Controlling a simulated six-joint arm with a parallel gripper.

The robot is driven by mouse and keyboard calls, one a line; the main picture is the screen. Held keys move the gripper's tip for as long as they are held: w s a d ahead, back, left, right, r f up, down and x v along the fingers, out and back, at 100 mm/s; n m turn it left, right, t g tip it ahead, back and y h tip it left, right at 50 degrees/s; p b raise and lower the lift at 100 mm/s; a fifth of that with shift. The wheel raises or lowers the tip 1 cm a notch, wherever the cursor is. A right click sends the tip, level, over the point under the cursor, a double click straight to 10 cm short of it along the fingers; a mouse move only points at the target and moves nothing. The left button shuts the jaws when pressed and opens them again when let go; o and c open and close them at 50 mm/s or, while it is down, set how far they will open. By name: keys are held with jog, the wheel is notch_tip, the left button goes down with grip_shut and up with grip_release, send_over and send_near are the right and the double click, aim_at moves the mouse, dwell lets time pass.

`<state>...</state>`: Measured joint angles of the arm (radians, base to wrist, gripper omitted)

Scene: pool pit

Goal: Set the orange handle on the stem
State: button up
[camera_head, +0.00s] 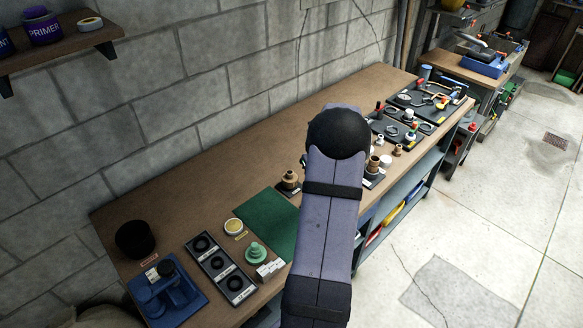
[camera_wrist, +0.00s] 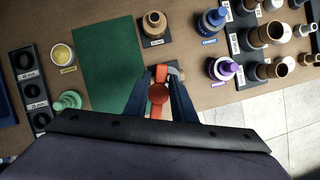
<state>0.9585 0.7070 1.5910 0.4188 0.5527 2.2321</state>
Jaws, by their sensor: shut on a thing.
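My gripper (camera_wrist: 160,96) is shut on the orange handle (camera_wrist: 158,93) in the wrist view. The handle has a round middle and arms above and below it, and it is held between the two blue fingers. Just behind the handle, a pale grey part on a dark base (camera_wrist: 176,72) shows partly; I cannot tell whether it is the stem or whether the handle touches it. A brass fitting (camera_wrist: 154,24) stands upright on a labelled black base beyond the handle; it also shows in the head view (camera_head: 289,180). My arm hides the gripper and handle in the head view.
A green mat (camera_wrist: 108,58) lies left of the gripper. The wall runs along the bench's back.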

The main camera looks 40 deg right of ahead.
jog(key=d, duration=0.1)
jog(key=w+d, duration=0.1)
jog(key=shift+w+d+r+m+b, duration=0.15)
jog(key=shift+d+r+m+b, duration=0.05)
jog(key=shift+d+m+b, duration=0.2)
jog(key=shift+w+d+r+m+h, duration=0.2)
jog(key=shift+d+m+h, duration=0.1)
jog(key=shift+d+m, duration=0.1)
jog(key=shift+f, duration=0.15)
jog(key=shift+f+b, duration=2.25)
jog(key=shift+b, duration=0.2)
jog(key=shift+p, duration=0.75)
jog(key=shift+f, duration=0.5)
jog(key=shift+f+b, duration=0.35)
grip_shut()
jog(key=shift+w+f, duration=0.1)
jog(key=shift+f, duration=0.6)
